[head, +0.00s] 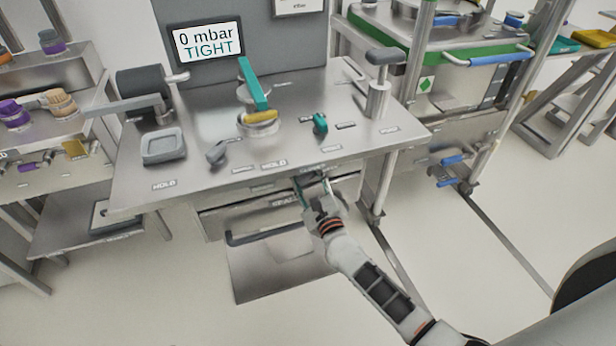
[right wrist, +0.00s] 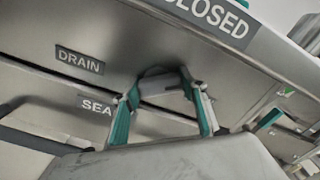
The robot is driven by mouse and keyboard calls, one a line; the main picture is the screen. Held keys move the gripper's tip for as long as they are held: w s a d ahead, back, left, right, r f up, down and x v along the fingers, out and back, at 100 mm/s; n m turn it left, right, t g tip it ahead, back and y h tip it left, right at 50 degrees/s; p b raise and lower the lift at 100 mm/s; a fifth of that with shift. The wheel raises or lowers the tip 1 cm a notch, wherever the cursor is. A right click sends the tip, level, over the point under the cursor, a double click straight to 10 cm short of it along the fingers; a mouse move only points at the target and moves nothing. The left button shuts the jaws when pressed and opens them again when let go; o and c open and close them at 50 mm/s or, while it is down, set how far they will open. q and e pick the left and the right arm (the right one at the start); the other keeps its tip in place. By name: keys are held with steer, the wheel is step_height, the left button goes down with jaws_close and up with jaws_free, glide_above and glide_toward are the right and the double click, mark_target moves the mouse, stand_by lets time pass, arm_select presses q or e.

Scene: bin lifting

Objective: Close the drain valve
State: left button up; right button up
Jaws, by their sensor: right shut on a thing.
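My right gripper (head: 315,188) is at the front face of the steel bench, just under its top edge. In the right wrist view, its two teal-padded fingers (right wrist: 162,112) stand on either side of a grey valve handle (right wrist: 165,86) and are shut on it. A DRAIN label (right wrist: 80,61) is on the panel to the left of the handle. A CLOSED label (right wrist: 212,18) is above and to the right. In the head view, the gripper hides the valve. My left gripper is not in view.
The bench top (head: 215,185) carries a teal lever (head: 253,83), a small teal valve (head: 320,123) and a grey tray (head: 163,146). A screen (head: 207,41) behind reads "0 mbar TIGHT". Open floor lies in front.

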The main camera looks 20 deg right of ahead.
steer(key=shift+r+n+p, duration=0.25)
steer(key=shift+n+p, duration=0.2)
steer(key=shift+n, duration=0.55)
steer(key=shift+n+p, duration=0.45)
steer(key=shift+n, duration=0.45)
steer(key=shift+a+n+p, duration=0.1)
steer(key=shift+n+p, duration=0.35)
steer(key=shift+n, duration=0.45)
steer(key=n+p, duration=0.1)
steer(key=n, duration=0.3)
steer(key=shift+a+f+p, duration=0.1)
steer(key=shift+p, duration=0.3)
steer(key=shift+n, duration=0.8)
steer(key=shift+f, duration=0.1)
steer(key=o, duration=1.1)
